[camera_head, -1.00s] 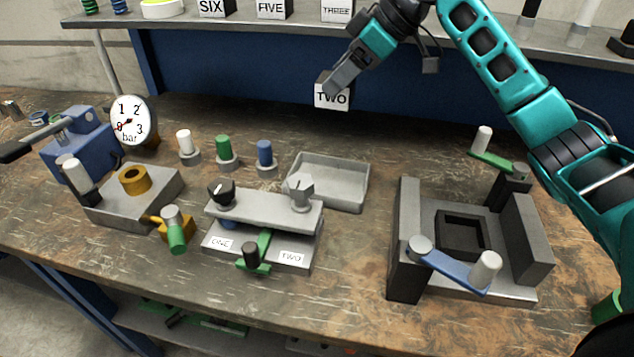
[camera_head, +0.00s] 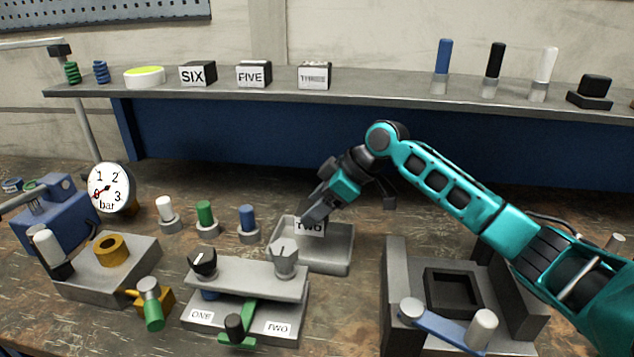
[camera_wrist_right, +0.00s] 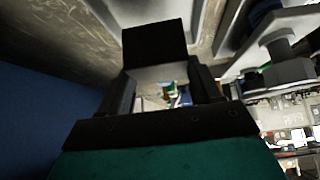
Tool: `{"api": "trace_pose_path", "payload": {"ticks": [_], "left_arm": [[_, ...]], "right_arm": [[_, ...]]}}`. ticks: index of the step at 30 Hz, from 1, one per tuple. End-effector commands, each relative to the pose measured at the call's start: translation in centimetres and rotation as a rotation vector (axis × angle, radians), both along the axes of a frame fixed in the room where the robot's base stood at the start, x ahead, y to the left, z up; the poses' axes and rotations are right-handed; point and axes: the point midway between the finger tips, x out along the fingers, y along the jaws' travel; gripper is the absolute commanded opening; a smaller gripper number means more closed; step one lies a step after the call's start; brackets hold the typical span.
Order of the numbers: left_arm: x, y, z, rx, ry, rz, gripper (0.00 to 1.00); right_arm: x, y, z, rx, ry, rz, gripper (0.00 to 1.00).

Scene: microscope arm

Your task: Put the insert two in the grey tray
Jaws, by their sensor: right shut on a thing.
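The insert two (camera_head: 309,227) is a small white block with a black top and the word TWO on its front. My right gripper (camera_head: 314,212) is shut on it and holds it over the grey tray. The grey tray (camera_head: 335,262) is a shallow open box on the bench, behind the knob panel. The block overlaps the tray's back left part in the head view; I cannot tell whether it touches the tray. In the right wrist view the dark block (camera_wrist_right: 155,45) sits between the fingers. My left gripper is not in view.
The knob panel (camera_head: 250,280) stands just in front of the tray. White, green and blue pegs (camera_head: 247,222) stand to its left. A grey fixture with a dark square pocket (camera_head: 452,290) is to the right. Blocks SIX, FIVE and THREE (camera_head: 314,77) sit on the shelf.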

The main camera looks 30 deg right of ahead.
Motion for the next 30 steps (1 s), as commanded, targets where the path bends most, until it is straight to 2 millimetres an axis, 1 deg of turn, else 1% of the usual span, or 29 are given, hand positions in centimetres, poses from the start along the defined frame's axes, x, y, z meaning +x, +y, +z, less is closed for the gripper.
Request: {"api": "trace_pose_path", "payload": {"ticks": [9, 11, 15, 18, 30], "left_arm": [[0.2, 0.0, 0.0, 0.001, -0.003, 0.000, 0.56], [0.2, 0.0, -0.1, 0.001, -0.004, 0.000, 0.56], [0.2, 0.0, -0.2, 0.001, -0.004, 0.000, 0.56], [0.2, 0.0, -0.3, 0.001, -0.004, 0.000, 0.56], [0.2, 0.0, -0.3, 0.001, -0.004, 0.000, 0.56]], "right_arm": [[0.2, 0.0, -1.6, 0.005, -0.012, -0.002, 0.00], [0.2, 0.1, -2.2, 0.005, -0.011, -0.002, 0.00], [0.2, 0.1, -4.2, 0.006, -0.008, -0.002, 0.00], [0.2, 0.1, -5.1, 0.006, -0.011, -0.002, 0.00], [0.2, 0.1, -5.5, 0.005, -0.012, -0.002, 0.00]]}}
